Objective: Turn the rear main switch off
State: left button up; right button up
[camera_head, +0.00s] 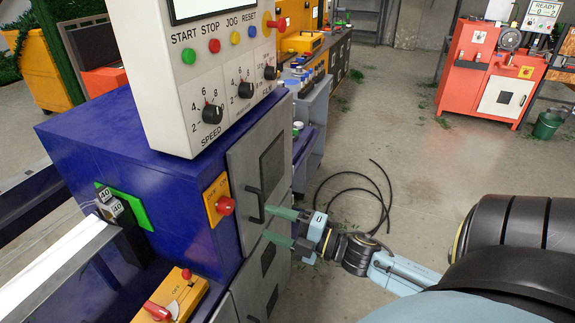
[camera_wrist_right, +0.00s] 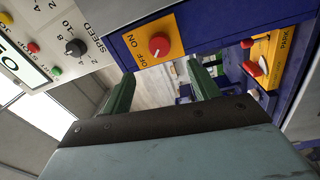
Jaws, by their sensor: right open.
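A red rotary switch knob (camera_head: 225,205) sits on a yellow plate (camera_head: 211,190) on the side of the blue machine cabinet. In the right wrist view the knob (camera_wrist_right: 159,45) shows on its plate (camera_wrist_right: 140,46), marked ON and OFF; I cannot tell surely which mark it points at. My right gripper (camera_head: 266,222) is open and empty, with green fingers, to the right of the knob and apart from it, before the grey cabinet door. In the right wrist view the knob lies just beyond the gap between the fingertips (camera_wrist_right: 161,72). My left gripper is not in view.
A white control panel (camera_head: 205,75) with buttons and dials overhangs the switch. A grey door with a dark handle (camera_head: 254,205) is beside the fingers. A yellow box with red levers (camera_head: 172,297) stands below left. A black cable (camera_head: 385,190) lies on the open floor.

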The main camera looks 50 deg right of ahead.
jog(key=shift+v, duration=1.45)
jog(key=shift+f, duration=0.1)
jog(key=s+d+f+m+g+h+b, duration=0.1)
jog(key=s+f+m+g+h, duration=0.2)
jog(key=f, duration=0.8)
jog(key=s+f+m+g+h+b, duration=0.1)
jog(key=s+f+m+g+h, duration=0.15)
jog(key=f+m, duration=0.65)
jog(key=s+d+f+m+g+h+b, duration=0.15)
jog(key=s+f, duration=0.25)
jog(key=f, duration=1)
jog(key=s+a+f+m+g, duration=0.3)
jog(key=s+a+f+g, duration=0.2)
jog(key=s+f, duration=0.6)
jog(key=shift+s+a+f+h, duration=0.4)
jog(key=shift+a+f, duration=0.35)
jog(key=shift+f, duration=0.25)
jog(key=s+a+f+g, duration=0.1)
jog(key=s+a, duration=0.1)
jog(key=s, duration=0.1)
jog(key=s+a+f+m+g, duration=0.1)
jog(key=s+f+g, duration=0.1)
jog(key=s, duration=0.2)
jog(key=s+a+f+m+g, duration=0.1)
jog(key=s+a+f, duration=0.1)
jog(key=s, duration=0.2)
jog(key=shift+a+b, duration=0.3)
jog(key=shift+b, duration=0.05)
jog(key=shift+c, duration=0.3)
